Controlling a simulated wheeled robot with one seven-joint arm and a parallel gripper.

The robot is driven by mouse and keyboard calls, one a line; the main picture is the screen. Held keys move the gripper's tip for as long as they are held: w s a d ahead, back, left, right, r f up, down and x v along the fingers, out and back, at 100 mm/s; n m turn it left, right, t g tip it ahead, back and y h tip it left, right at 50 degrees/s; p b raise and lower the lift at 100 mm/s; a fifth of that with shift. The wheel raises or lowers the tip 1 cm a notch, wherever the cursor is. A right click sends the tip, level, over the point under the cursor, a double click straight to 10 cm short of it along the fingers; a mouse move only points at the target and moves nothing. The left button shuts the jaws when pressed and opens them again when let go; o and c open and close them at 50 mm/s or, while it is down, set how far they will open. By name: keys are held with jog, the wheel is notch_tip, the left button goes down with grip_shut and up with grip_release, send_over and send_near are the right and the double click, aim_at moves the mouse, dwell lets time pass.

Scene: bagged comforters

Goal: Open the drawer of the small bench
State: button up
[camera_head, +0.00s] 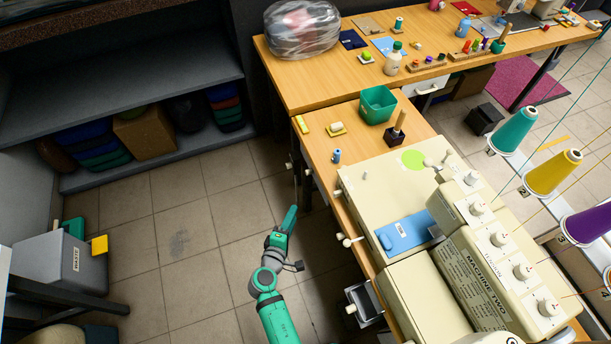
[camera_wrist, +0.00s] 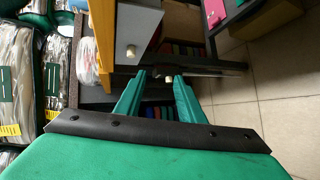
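The small bench (camera_head: 317,150) is the wooden table carrying the sewing machine in the head view. Small pale knobs (camera_head: 308,172) show along its left side; its drawer front is hard to make out from above. In the wrist view a grey drawer-like front (camera_wrist: 138,28) with a round knob (camera_wrist: 130,52) sits beside the orange wood edge (camera_wrist: 103,40). My green gripper (camera_head: 291,216) is over the floor left of the bench. In the wrist view my gripper (camera_wrist: 160,75) is open, with a second small knob (camera_wrist: 168,79) showing between its fingertips; contact cannot be told.
A larger wooden table (camera_head: 300,80) stands behind the bench. A dark box with a pale knob (camera_head: 350,309) juts from the bench's near left side. The tiled floor between is clear.

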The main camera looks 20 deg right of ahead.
jog(key=h, duration=0.2)
send_near(307, 174)
jog(key=s+a, duration=0.1)
jog(key=a, duration=0.1)
jog(key=shift+n+h, duration=0.3)
jog(key=x, duration=1.1)
jog(key=shift+d+f, duration=0.2)
grip_shut()
